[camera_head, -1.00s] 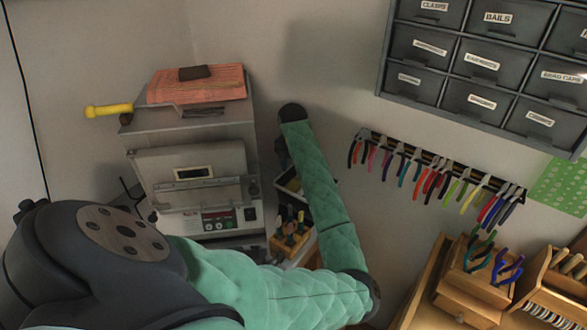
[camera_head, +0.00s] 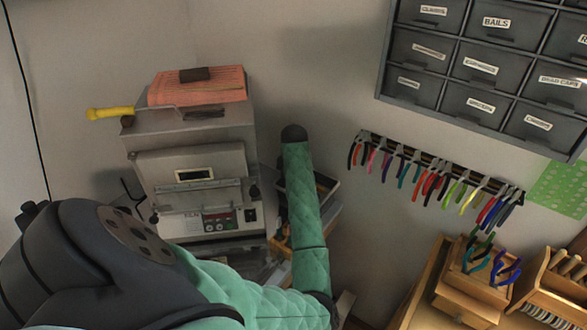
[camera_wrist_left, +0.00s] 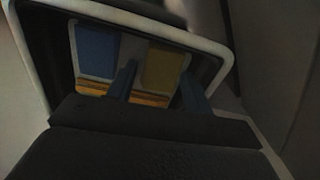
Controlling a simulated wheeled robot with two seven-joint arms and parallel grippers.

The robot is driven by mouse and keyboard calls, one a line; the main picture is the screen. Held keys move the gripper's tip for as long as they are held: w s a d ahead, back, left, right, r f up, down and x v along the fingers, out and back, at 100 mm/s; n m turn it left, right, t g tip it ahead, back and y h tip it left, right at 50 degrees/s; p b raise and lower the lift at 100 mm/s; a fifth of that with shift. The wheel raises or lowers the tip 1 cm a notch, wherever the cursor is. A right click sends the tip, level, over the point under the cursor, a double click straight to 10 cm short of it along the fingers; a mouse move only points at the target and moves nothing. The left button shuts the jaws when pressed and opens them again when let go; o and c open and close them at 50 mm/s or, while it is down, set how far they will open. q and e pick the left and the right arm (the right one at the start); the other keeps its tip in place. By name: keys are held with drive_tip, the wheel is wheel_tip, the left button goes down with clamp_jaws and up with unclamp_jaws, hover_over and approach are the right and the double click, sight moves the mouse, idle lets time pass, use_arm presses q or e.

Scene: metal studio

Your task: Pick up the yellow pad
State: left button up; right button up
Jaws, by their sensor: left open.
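The yellow pad (camera_wrist_left: 163,68) shows in the left wrist view inside a dark bin with a pale rim (camera_wrist_left: 222,48). A blue pad (camera_wrist_left: 97,52) is beside it on the left. My left gripper (camera_wrist_left: 156,84) is open, its fingers pointing into the bin. One finger appears near the gap between the pads, the other near the yellow pad's right edge; I cannot tell whether they touch it. In the head view my green-sleeved left arm covers much of the bin (camera_head: 328,188), and the left gripper itself is hidden. My right gripper is not in view.
A grey machine (camera_head: 190,165) with an orange pad (camera_head: 200,87) on top stands left of the arm. A rack of pliers (camera_head: 430,165) and labelled drawers (camera_head: 480,65) are on the right wall. A wooden tool stand (camera_head: 470,300) is at lower right.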

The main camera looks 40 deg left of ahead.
use_arm(q)
drive_tip(key=c, duration=0.7)
drive_tip(key=shift+r, duration=0.15)
